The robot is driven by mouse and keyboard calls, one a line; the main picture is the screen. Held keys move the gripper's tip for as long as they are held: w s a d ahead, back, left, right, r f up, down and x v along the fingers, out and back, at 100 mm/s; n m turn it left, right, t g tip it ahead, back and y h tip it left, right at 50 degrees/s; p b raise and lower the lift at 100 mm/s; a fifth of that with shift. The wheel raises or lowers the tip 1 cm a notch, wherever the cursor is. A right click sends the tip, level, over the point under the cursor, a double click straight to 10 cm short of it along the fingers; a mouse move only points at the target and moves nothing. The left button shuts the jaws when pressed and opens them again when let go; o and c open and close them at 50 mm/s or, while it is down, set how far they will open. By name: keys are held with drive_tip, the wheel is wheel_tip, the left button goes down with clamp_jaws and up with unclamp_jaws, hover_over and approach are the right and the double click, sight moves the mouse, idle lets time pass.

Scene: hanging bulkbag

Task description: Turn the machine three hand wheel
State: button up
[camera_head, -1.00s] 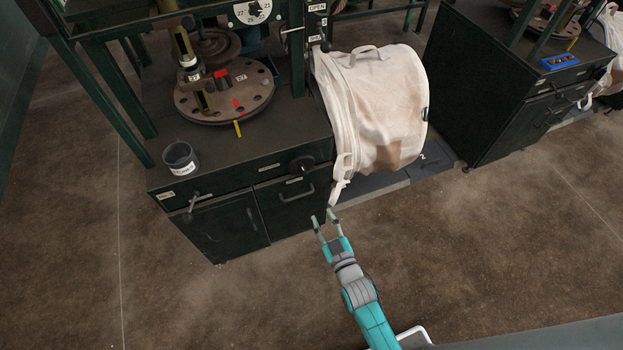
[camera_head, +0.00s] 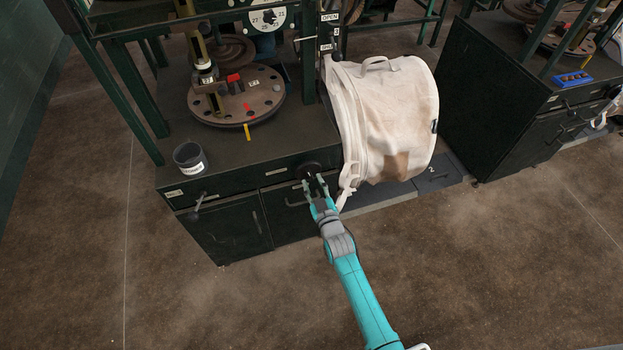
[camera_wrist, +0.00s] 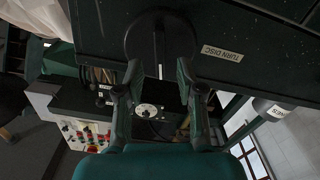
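A black round hand wheel (camera_head: 308,168) sits on the front of the near dark green machine cabinet (camera_head: 231,192), at its upper right. In the wrist view the wheel (camera_wrist: 178,38) is a dark disc with a narrow bar down its middle, beside a label reading "TURN DISC". My gripper (camera_head: 314,183) is just in front of the wheel's lower edge. In the wrist view its two fingers (camera_wrist: 160,72) are spread apart with nothing between them, below the bar. I cannot tell whether a fingertip touches the wheel.
A white bulk bag (camera_head: 385,120) hangs close to the right of the wheel. A drawer handle and a small crank (camera_head: 197,206) stick out from the cabinet front. A grey cup (camera_head: 190,158) stands on its top. The floor in front is clear.

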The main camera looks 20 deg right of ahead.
drive_tip(key=shift+w, duration=1.2)
drive_tip(key=shift+c, duration=0.2)
clamp_jaws()
